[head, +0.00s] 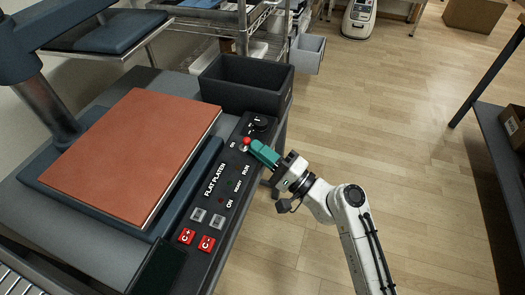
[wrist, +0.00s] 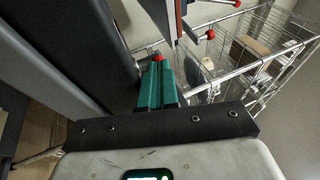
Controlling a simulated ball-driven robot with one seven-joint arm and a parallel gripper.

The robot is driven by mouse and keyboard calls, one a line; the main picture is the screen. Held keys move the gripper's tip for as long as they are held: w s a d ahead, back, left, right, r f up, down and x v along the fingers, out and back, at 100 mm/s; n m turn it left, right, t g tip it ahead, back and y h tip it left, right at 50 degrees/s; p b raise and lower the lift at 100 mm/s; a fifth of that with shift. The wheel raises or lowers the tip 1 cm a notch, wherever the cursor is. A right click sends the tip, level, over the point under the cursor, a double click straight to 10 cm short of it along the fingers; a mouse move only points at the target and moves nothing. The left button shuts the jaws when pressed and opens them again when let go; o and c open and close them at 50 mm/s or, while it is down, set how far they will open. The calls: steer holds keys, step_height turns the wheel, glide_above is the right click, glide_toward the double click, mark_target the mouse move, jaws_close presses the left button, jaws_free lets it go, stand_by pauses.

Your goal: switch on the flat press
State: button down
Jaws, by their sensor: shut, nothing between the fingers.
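The flat press (head: 130,150) fills the left of the head view, with a flat orange-brown pad on top. Its black control panel (head: 213,218) runs along the right side and is labelled FLAT PLATEN. A small red ball tip (head: 247,140) of a toggle switch stands at the panel's far end, near a label that looks like ON. My gripper (head: 254,146) is shut and empty, its teal fingertips right beside this red tip. In the wrist view the red ball (wrist: 157,58) shows just beyond the closed fingertips; I cannot tell whether they touch.
A black round knob (head: 260,123) sits just beyond the switch. Red C+ and C- buttons (head: 206,243) are at the panel's near end. An open dark bin (head: 246,83) stands behind the panel. A raised press head (head: 105,30) is at back left.

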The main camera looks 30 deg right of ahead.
steer(key=shift+r, duration=0.1)
steer(key=shift+r+p, duration=0.1)
steer(key=shift+p, duration=0.85)
steer(key=shift+a+r+g+p, duration=0.15)
steer(key=shift+g+p, duration=0.25)
steer(key=shift+p, duration=0.55)
steer(key=r+g+h+p, duration=0.1)
steer(key=p, duration=0.4)
steer(key=shift+w+r+n, duration=0.15)
steer(key=shift+r+n, duration=0.05)
steer(key=shift+n, duration=0.2)
steer(key=p, duration=0.2)
steer(key=g+p, duration=0.1)
steer(key=p, duration=0.1)
steer(key=g+h+p, duration=0.1)
steer(key=p, duration=0.2)
steer(key=shift+w+a+r+n, duration=0.25)
steer(key=shift+r+n, duration=0.05)
steer(key=shift+r, duration=0.1)
steer(key=shift+f+b, duration=0.6)
steer(key=shift+b, duration=0.05)
steer(key=shift+r, duration=0.1)
